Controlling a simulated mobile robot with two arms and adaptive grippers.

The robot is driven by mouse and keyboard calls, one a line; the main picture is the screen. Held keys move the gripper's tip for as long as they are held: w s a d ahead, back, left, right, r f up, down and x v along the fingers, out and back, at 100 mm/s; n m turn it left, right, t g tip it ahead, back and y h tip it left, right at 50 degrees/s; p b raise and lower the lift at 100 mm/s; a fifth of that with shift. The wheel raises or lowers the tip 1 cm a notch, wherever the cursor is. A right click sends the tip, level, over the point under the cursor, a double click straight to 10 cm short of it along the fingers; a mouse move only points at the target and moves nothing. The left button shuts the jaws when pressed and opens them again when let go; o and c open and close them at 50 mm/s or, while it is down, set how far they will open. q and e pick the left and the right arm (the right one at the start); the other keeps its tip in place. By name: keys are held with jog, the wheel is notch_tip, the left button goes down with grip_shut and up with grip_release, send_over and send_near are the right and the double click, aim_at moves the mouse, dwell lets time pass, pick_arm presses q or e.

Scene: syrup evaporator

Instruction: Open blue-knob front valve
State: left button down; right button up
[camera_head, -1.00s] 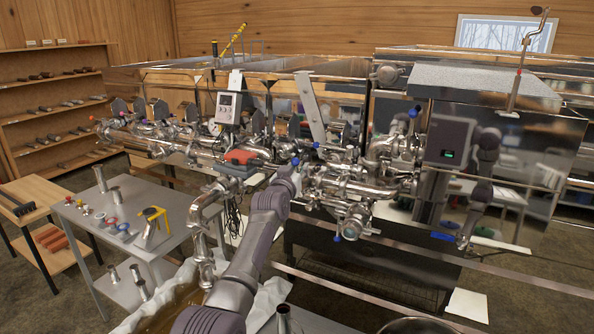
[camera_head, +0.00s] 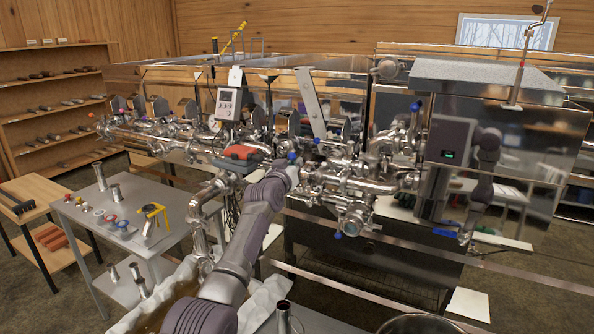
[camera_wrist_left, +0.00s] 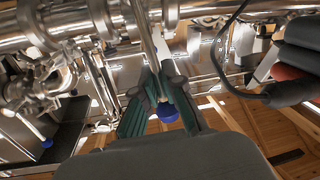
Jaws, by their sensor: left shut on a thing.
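The front valve's blue knob (camera_head: 291,157) sits among the shiny pipes at the front of the evaporator. My left gripper (camera_head: 293,168) is at it, reaching in from below. In the left wrist view the round blue knob (camera_wrist_left: 168,112) shows between the two green-grey fingers of my left gripper (camera_wrist_left: 162,100), which is shut on the knob's lever. The exact contact is partly hidden by the fingers. My right gripper is not in view.
Other blue-knobbed valves (camera_head: 337,235) show below and to the right. A red and grey tool (camera_head: 243,153) lies on the pipes left of the gripper. A metal side table (camera_head: 85,215) with loose fittings stands at the left. Steel pipes crowd the gripper closely.

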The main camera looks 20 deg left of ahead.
pick_arm(q)
jog(key=shift+w+a+f+n+g+h+b, duration=0.2)
jog(key=shift+a+n+h+b, duration=0.35)
jog(key=shift+b, duration=1.15)
jog(key=shift+w+a+f+n+g+h+b, duration=0.1)
jog(key=shift+w+a+f+n+h+b, duration=0.4)
jog(key=shift+b, duration=1.15)
jog(key=shift+s+a+f+n+g+h+b, duration=0.1)
jog(key=shift+a+n+h+b, duration=0.15)
jog(key=shift+a+n+b, duration=1.05)
jog(key=shift+d+m+b, duration=0.4)
jog(key=shift+m, duration=0.15)
jog(key=c, duration=1.2)
grip_release()
jog(key=shift+c, duration=0.2)
jog(key=shift+s+a, duration=0.1)
jog(key=shift+s, duration=0.05)
jog(key=v, duration=1.1)
jog(key=shift+s, duration=0.4)
